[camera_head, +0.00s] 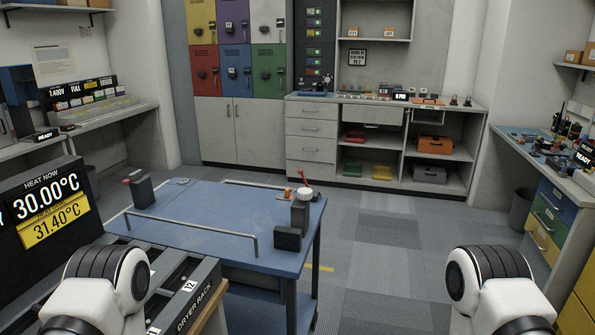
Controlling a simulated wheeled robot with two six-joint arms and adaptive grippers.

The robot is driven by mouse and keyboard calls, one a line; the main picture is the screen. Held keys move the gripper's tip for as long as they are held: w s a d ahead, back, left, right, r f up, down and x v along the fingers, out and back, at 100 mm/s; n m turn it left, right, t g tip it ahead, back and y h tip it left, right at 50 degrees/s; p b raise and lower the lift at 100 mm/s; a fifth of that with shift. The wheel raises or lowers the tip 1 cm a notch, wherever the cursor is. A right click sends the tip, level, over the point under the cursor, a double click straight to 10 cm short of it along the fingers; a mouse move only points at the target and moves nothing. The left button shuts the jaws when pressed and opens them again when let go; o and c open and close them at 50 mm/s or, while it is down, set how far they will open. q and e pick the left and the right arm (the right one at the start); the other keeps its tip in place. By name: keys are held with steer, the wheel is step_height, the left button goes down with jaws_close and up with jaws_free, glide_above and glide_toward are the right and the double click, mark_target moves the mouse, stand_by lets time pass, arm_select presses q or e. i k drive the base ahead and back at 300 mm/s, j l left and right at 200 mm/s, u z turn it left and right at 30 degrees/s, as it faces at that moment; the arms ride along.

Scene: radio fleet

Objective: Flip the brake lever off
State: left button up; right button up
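A blue table (195,212) stands in front of me. At its left end a dark upright box (143,192) carries a small red lever-like part (128,181) that sticks out to the left. It may be the brake lever; I cannot read a label or tell its setting. At the table's right corner a round white-topped post (303,194) has a small red piece on it. Only white and black links of my two arms show at the bottom left and bottom right; neither gripper's fingers are in view.
A low metal rail (192,230) runs along the table's near side, with a dark block (288,239) at its right end. The dryer rack (188,295) and a temperature display (45,205) stand at near left. Grey floor (385,255) is open to the right.

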mark_target(300, 171)
steer(key=i+l, duration=1.35)
steer(key=i, duration=0.2)
steer(key=i+l+u, duration=0.2)
steer(key=u, duration=1.3)
